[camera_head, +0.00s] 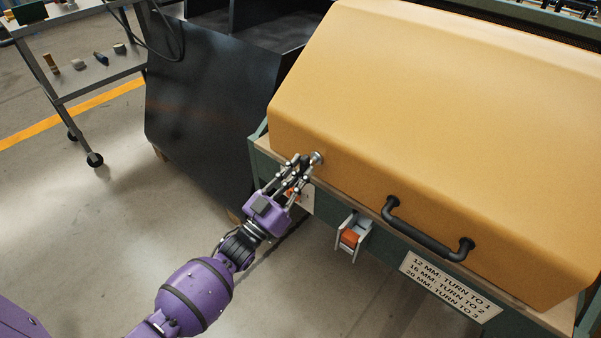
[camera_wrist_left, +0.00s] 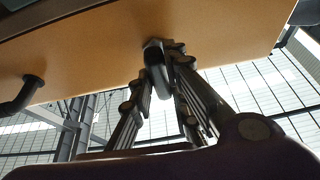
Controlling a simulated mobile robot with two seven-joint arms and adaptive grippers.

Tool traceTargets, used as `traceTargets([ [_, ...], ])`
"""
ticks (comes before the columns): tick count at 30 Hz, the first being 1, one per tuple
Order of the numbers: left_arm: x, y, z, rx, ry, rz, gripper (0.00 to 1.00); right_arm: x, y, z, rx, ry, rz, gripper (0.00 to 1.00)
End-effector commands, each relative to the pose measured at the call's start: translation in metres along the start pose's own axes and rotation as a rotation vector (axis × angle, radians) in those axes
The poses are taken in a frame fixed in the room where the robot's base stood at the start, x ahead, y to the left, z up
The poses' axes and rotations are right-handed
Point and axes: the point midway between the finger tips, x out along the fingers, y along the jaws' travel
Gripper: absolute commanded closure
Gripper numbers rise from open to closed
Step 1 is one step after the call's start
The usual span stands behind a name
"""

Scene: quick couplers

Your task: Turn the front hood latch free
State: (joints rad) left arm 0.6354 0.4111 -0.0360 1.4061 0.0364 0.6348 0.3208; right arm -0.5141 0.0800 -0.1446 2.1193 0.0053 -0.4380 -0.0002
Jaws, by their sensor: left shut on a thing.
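The yellow hood (camera_head: 420,110) is down over the green bench frame. In the left wrist view the latch (camera_wrist_left: 153,56) shows as a dark piece between the fingertips (camera_wrist_left: 158,62), against the hood (camera_wrist_left: 110,50). The fingers hide part of it, so its turn angle cannot be read. My right gripper is not in view.
A black handle (camera_head: 425,232) stands out from the hood's front, right of the latch. Below are an orange part in a grey bracket (camera_head: 349,237) and a lettered plate (camera_head: 450,287). A black cabinet (camera_head: 210,110) stands left; the floor in front is clear.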

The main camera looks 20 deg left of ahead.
Motion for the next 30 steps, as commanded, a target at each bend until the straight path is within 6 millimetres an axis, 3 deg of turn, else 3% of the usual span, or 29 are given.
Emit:
traceTargets([
  [6, 0.0, 0.0, 0.0, 0.006, -0.001, 0.001, 1.0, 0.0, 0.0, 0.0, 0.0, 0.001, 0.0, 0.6],
  [7, 0.0, 0.0, 0.0, 0.006, -0.001, 0.001, 0.82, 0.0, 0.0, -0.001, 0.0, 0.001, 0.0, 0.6],
  [11, 0.0, 0.0, 0.0, 0.004, -0.001, 0.0, 0.66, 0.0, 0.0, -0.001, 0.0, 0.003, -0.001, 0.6],
  [22, -0.005, 0.0, 0.001, 0.002, -0.001, 0.0, 0.66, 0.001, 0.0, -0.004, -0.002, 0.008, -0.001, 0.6],
  [26, -0.023, -0.001, 0.001, 0.002, -0.005, -0.001, 0.66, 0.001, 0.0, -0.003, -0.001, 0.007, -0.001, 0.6],
  [30, -0.053, 0.0, 0.001, 0.002, -0.005, -0.001, 0.66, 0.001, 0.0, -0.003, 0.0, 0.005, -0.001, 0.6],
])
